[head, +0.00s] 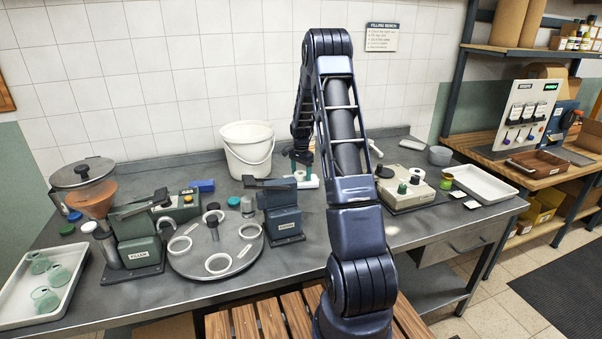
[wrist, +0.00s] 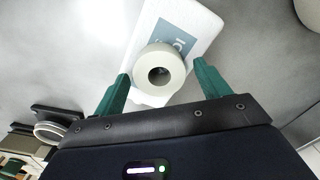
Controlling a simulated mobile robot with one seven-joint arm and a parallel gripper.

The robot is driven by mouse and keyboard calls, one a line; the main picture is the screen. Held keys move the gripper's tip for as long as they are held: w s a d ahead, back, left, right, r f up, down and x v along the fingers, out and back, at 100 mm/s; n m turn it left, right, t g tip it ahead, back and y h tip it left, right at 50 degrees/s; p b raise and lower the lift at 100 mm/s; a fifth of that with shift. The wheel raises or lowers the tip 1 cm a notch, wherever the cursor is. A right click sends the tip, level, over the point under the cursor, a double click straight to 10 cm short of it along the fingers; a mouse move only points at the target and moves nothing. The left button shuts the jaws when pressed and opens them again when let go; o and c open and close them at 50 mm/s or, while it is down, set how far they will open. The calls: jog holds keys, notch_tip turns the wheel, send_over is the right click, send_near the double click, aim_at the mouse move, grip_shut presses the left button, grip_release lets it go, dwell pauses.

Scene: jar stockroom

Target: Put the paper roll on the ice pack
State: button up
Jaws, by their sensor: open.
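The paper roll (wrist: 160,72) is a short pale cylinder with a dark hole, seen end-on in the wrist view. It stands upright on the ice pack (wrist: 194,28), a white slab with a blue-grey label, near the slab's lower end. My gripper (wrist: 161,76) is open, its green fingers apart on the left and right of the roll, with no clear contact. In the head view, my gripper (head: 302,158) is over the back of the bench, and the roll (head: 300,175) and ice pack (head: 312,183) show small below it, partly hidden by my arm.
A white bucket (head: 247,157) stands left of the ice pack. A dark press (head: 281,212) and a round turntable (head: 216,252) are nearer the front. A beige device (head: 405,187) and a white tray (head: 480,184) are to the right. Bare bench surrounds the pack in the wrist view.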

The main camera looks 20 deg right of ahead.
aim_at(301, 173)
notch_tip(301, 173, up, 12)
jog(key=s+a+r+n+t, duration=0.1)
jog(key=s+a+r+n, duration=0.2)
jog(key=s+r, duration=0.75)
jog(key=s+a+r+n+t, duration=0.1)
jog(key=s+a+r+n, duration=0.15)
jog(key=s, duration=0.55)
jog(key=s+a+r+n+t, duration=0.1)
jog(key=s+r+n, duration=0.1)
jog(key=s+r, duration=0.35)
jog(key=s+a+r+n, duration=0.2)
jog(key=s, duration=0.8)
jog(key=s+a+f+n+t, duration=0.1)
jog(key=s+a+f+n, duration=0.1)
jog(key=s, duration=1)
jog(key=shift+s+f+n+t, duration=0.3)
jog(key=shift+s+f+n, duration=0.1)
jog(key=shift+f+n, duration=0.15)
